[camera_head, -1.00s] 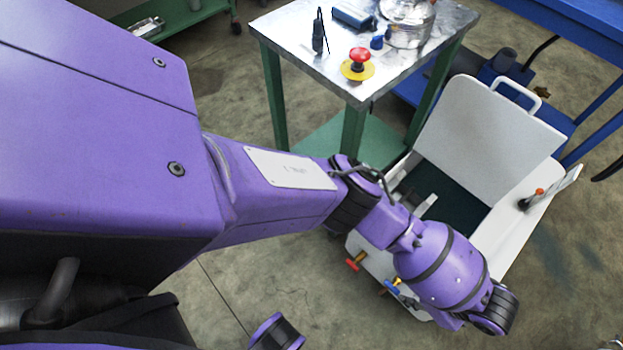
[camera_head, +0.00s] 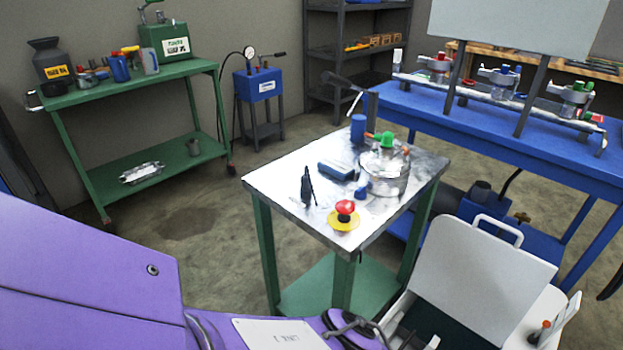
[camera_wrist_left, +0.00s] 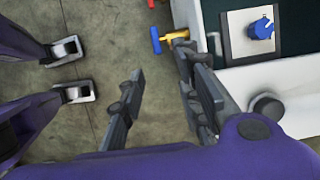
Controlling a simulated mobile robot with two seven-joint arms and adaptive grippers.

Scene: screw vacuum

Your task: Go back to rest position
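My left arm comes in from the left at the bottom of the head view; its gripper is below the frame there. In the left wrist view my left gripper (camera_wrist_left: 162,72) shows two dark fingers spread apart with bare concrete floor between them. It holds nothing. Its right finger is close to a blue-handled brass valve (camera_wrist_left: 172,37) on the side of the white case (camera_wrist_left: 288,87); I cannot tell if they touch. My right gripper is not recognisable in either view.
The open white case (camera_head: 482,280) stands at the lower right, beside a green-legged metal-top table (camera_head: 285,183). On that table are a red button (camera_head: 345,208) and a metal vessel (camera_head: 385,180). A blue bench (camera_head: 470,125) and a green cart (camera_head: 85,98) stand behind.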

